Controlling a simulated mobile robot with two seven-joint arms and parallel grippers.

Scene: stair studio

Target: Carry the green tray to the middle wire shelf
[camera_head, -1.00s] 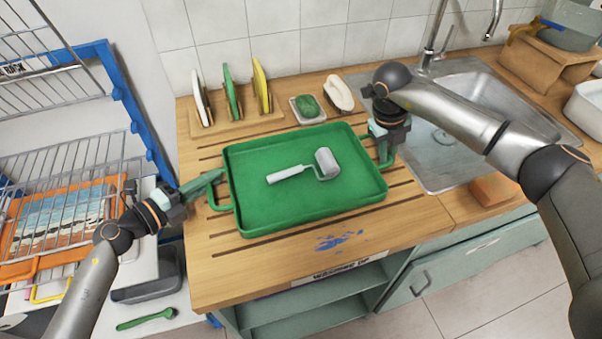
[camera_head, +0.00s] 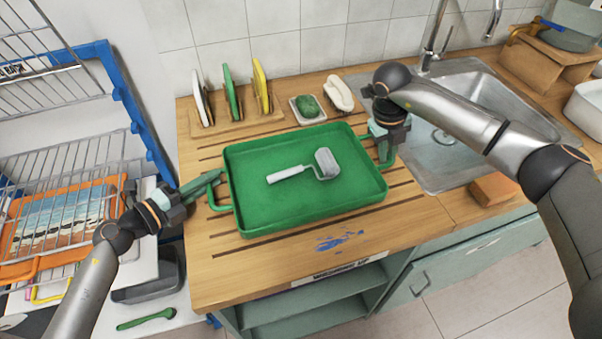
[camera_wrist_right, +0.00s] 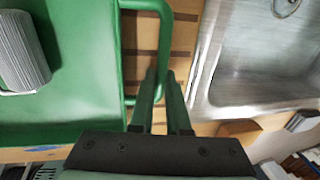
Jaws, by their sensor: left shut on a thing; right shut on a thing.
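The green tray (camera_head: 250,212) is level over the slatted wooden counter, with a white paint roller (camera_head: 325,164) lying in it. I cannot tell whether the tray touches the counter. My left gripper (camera_head: 213,181) is shut on the tray's left handle. My right gripper (camera_head: 386,146) is shut on the right handle. In the right wrist view, the right gripper's fingers (camera_wrist_right: 164,100) meet the green handle (camera_wrist_right: 163,40), and the roller's ribbed head (camera_wrist_right: 20,52) shows at the left.
Behind the tray are a rack with upright coloured boards (camera_head: 230,92), a green sponge on a dish (camera_head: 308,106) and a white cloth (camera_head: 338,93). The sink (camera_head: 440,165) is at the right. A blue upright (camera_head: 142,115) edges the shelf. A grey bin (camera_head: 148,285) is below left.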

